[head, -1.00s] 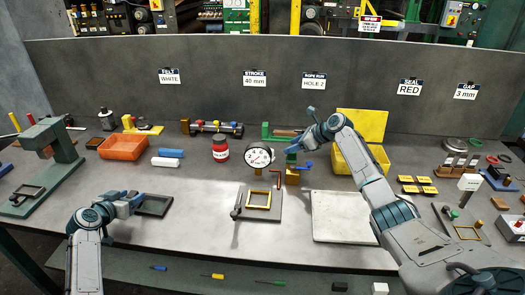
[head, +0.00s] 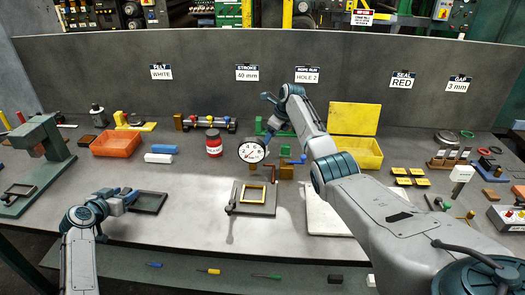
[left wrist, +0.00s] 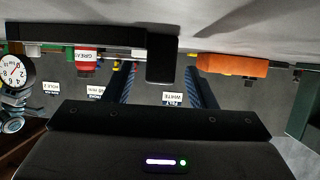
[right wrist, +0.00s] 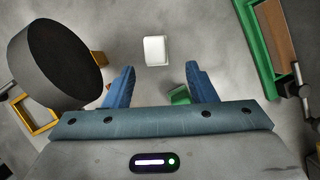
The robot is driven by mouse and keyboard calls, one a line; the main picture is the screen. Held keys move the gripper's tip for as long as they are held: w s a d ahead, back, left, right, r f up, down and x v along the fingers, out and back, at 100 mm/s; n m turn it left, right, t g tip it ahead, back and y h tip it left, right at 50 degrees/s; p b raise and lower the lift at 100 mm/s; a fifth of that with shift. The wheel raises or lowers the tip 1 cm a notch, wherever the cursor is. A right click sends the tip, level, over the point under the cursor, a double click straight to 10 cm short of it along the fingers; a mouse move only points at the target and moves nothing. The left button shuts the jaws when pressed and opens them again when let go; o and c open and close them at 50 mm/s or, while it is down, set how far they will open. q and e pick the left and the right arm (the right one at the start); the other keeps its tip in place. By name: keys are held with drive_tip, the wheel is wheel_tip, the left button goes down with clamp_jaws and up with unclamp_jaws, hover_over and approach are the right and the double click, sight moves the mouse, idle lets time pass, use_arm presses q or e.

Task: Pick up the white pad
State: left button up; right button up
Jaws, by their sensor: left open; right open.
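A small white block, seemingly the white pad (right wrist: 155,50), lies on the grey bench in the right wrist view, just beyond the fingertips and roughly centred between them. I cannot make it out in the head view. My right gripper (right wrist: 161,70) is open and empty above the bench, apart from the pad. A small green block (right wrist: 180,95) shows between its fingers, near the right one; it also shows in the head view (head: 285,149).
The dial gauge (head: 252,151) stands close to my right gripper, its dark back (right wrist: 60,65) at left in that wrist view. A green-framed fixture (right wrist: 258,45) is at right. A white roll (head: 158,158), blue roll (head: 164,149) and orange bin (head: 115,144) lie further left.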

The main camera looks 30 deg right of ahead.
sight(267, 154)
drive_tip(key=x, duration=0.3)
drive_tip(key=shift+s+a+f, duration=0.15)
drive_tip(key=shift+a+f, duration=0.1)
drive_tip(key=shift+a, duration=0.1)
drive_tip(key=shift+x, duration=1.15)
drive_tip(key=shift+d, duration=0.1)
drive_tip(key=shift+c, duration=0.2)
clamp_jaws()
wheel_tip(267, 154, up, 10)
drive_tip(key=shift+r, duration=0.1)
